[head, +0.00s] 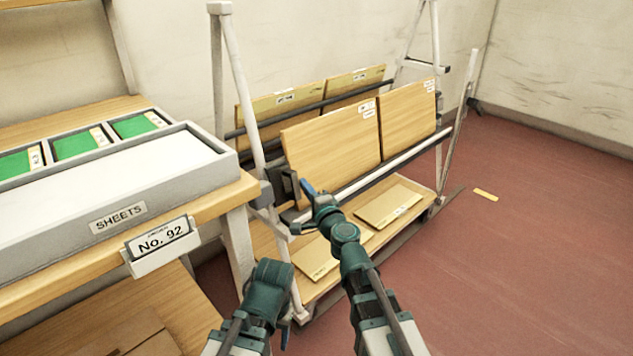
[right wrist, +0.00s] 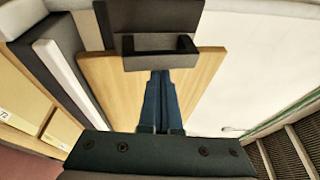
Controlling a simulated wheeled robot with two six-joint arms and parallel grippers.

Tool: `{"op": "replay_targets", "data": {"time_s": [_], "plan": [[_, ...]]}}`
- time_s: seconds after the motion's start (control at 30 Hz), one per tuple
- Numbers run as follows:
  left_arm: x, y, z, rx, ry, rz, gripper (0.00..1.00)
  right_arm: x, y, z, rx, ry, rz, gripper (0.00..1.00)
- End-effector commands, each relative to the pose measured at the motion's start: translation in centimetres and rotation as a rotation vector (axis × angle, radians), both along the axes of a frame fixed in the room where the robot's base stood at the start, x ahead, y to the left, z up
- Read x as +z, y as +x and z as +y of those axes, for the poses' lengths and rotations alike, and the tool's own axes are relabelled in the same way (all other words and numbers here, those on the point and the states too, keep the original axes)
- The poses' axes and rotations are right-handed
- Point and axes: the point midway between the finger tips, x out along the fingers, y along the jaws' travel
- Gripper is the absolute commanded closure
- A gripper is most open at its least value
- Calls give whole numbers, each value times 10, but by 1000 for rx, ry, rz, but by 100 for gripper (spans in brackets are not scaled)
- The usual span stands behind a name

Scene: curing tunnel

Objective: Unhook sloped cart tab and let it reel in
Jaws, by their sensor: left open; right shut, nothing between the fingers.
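The sloped cart (head: 262,110) is a white-framed rack with tilted wooden boards, standing in the middle of the head view. A dark box-like fitting (head: 285,186) sits at its near left corner, by the post. My right gripper (head: 308,188) is shut and empty, its blue fingertips beside this fitting. In the right wrist view the shut fingers (right wrist: 161,95) point at a dark bracket (right wrist: 160,62) with a slot-like opening; I cannot tell whether they touch. No tab can be made out clearly. My left gripper (head: 270,285) is lower, open, near the cart's front left leg; its fingertips are hidden.
Flat boards (head: 388,205) lie on the cart's lower shelf. The red floor (head: 520,260) on the right is mostly clear.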

Motion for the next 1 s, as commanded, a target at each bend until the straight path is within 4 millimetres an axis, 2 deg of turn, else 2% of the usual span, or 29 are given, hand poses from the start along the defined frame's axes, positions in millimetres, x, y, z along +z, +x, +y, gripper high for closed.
{"op": "replay_targets", "data": {"time_s": [0.2,0.67,0.87,1.0], "plan": [[0,0,0,0,0,0,39,0,-5,7,3,0,0,100],[0,0,0,0,0,0,39,0,-9,9,10,0,0,100],[0,0,0,0,0,0,39,0,-25,3,10,0,0,100],[0,0,0,0,0,0,39,0,-45,-6,5,1,0,100]]}}
